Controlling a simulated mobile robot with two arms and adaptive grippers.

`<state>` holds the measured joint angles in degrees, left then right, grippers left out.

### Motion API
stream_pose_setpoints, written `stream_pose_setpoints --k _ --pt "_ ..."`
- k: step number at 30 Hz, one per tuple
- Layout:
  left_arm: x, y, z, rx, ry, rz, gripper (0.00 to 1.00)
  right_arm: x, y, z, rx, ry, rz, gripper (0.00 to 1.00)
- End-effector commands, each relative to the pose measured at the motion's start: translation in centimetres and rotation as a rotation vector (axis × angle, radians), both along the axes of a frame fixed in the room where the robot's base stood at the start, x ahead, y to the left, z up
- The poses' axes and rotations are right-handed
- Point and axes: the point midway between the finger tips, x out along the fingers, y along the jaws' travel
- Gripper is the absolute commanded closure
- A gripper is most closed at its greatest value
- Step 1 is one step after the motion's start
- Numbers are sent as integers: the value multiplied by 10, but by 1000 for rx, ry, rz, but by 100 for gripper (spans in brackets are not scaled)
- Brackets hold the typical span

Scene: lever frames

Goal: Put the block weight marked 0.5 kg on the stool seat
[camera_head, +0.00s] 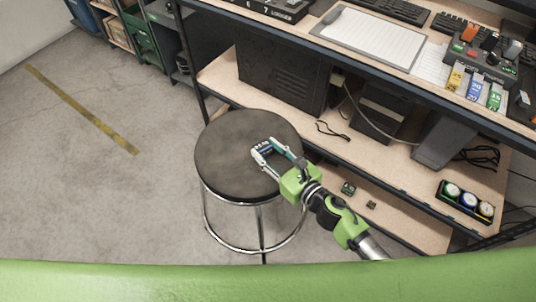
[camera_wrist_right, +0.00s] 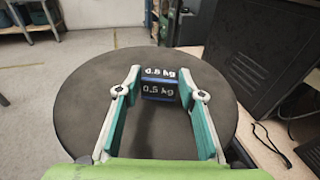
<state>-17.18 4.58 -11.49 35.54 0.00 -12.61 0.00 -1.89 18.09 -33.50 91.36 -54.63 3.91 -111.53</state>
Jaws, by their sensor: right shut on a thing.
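The block weight marked 0.5 kg (camera_wrist_right: 159,92) is dark blue with white lettering. In the right wrist view it sits between the fingertips of my right gripper (camera_wrist_right: 160,82), which is shut on it. In the head view the block (camera_head: 264,147) and my right gripper (camera_head: 266,151) are over the dark round stool seat (camera_head: 225,165). The seat also shows in the right wrist view (camera_wrist_right: 80,105). I cannot tell whether the block touches the seat or is just above it. My left gripper is not in view.
A workbench (camera_head: 400,140) with shelves stands right of and behind the stool, close to it. A black computer case (camera_head: 280,75) is on its middle shelf. Small dark parts (camera_head: 348,188) lie on the lower shelf. The floor (camera_head: 90,190) to the left is clear.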

Motion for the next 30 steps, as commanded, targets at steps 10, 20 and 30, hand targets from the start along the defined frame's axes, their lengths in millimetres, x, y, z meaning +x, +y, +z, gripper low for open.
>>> stream_pose_setpoints --k 10,20,30 --pt "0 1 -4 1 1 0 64 1 1 -9 2 -5 2 100" --pt "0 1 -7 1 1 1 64 0 0 -14 0 -1 1 47" --pt "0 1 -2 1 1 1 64 0 0 -10 0 -1 0 47"
